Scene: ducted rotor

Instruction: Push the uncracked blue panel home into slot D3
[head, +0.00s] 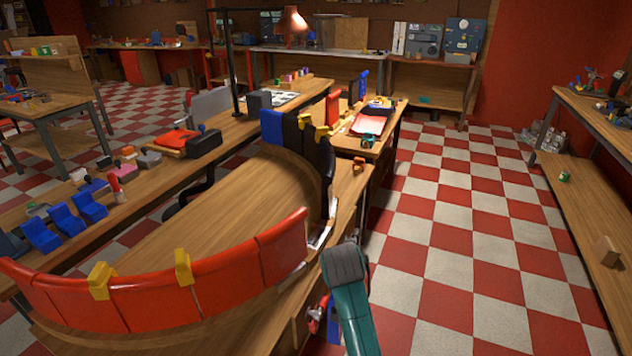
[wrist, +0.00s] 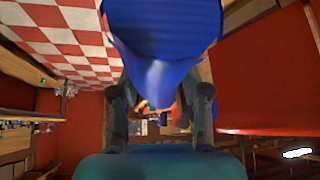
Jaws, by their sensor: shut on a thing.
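In the wrist view a smooth blue panel (wrist: 165,45) fills the top middle, its narrowing end between the two fingers of my gripper (wrist: 158,110). My gripper is shut on it. No crack shows on the visible face; the rest is out of frame. The curved duct ring has red panels (head: 165,297) along the near side and dark panels (head: 312,150) beside a blue panel (head: 272,127) at the far side. A gap with pale brackets (head: 320,237) lies between them at the right. I cannot read any slot label.
Yellow clips (head: 102,280) sit on the ring's rim. Several blue pieces (head: 62,220) stand on the left bench. A lamp (head: 290,20) rises behind the ring. A large red surface (wrist: 265,70) is close at the wrist view's right. The checkered floor (head: 450,230) at right is clear.

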